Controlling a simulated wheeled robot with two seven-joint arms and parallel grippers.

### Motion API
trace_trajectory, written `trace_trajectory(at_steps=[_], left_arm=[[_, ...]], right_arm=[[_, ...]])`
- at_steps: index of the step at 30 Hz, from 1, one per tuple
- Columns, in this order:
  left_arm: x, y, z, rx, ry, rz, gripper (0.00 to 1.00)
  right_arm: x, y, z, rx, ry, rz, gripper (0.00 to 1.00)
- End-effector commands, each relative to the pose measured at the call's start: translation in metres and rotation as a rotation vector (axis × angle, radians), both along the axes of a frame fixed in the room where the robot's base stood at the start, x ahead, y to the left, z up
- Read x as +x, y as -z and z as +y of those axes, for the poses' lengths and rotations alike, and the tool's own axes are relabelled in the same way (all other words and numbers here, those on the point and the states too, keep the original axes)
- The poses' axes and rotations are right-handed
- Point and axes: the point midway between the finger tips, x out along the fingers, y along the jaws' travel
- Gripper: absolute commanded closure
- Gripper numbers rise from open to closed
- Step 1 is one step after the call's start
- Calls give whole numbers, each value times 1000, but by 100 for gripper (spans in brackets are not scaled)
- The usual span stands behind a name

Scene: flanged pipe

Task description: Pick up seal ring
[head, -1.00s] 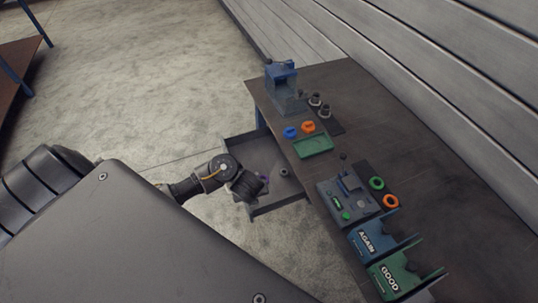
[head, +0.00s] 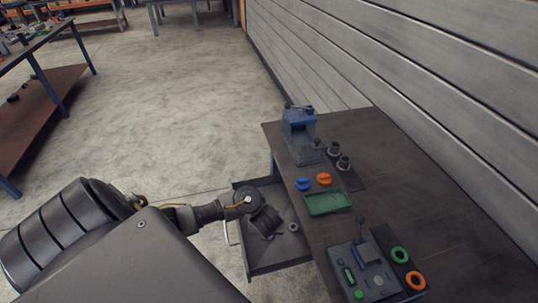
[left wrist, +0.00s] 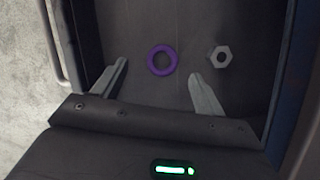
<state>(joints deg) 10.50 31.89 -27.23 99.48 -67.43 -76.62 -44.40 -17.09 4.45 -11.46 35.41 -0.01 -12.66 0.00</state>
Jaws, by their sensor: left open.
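A purple seal ring (left wrist: 150,60) lies flat on the floor of the open drawer (head: 275,263). My left gripper (left wrist: 159,68) is open above the drawer, its two fingers apart on either side of the ring's near edge. The ring appears between the fingertips, slightly ahead of them, and nothing is held. In the head view my left gripper (head: 266,226) hangs over the drawer and mostly hides the ring. My right gripper is not in view.
A grey hex nut (left wrist: 220,57) lies right of the ring in the drawer; it also shows in the head view (head: 293,227). Drawer walls stand close around. The table (head: 340,240) holds a blue fixture (head: 299,135), a green tray (head: 327,202) and a grey device (head: 365,270).

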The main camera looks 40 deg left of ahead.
Motion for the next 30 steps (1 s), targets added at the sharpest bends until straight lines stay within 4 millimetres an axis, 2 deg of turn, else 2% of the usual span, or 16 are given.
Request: trace_trajectory(at_steps=[2,5,12,15,25,30], left_arm=[[1,1,1,1,0,-1,28],[1,3,0,0,1,0,28],[9,39,-1,3,0,0,28],[12,48,3,2,1,-1,28],[15,51,4,1,0,-2,28],[15,51,4,1,0,-2,49]], right_arm=[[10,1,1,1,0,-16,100],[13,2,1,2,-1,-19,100],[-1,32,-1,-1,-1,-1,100],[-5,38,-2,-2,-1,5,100],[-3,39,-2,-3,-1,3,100],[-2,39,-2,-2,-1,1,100]])
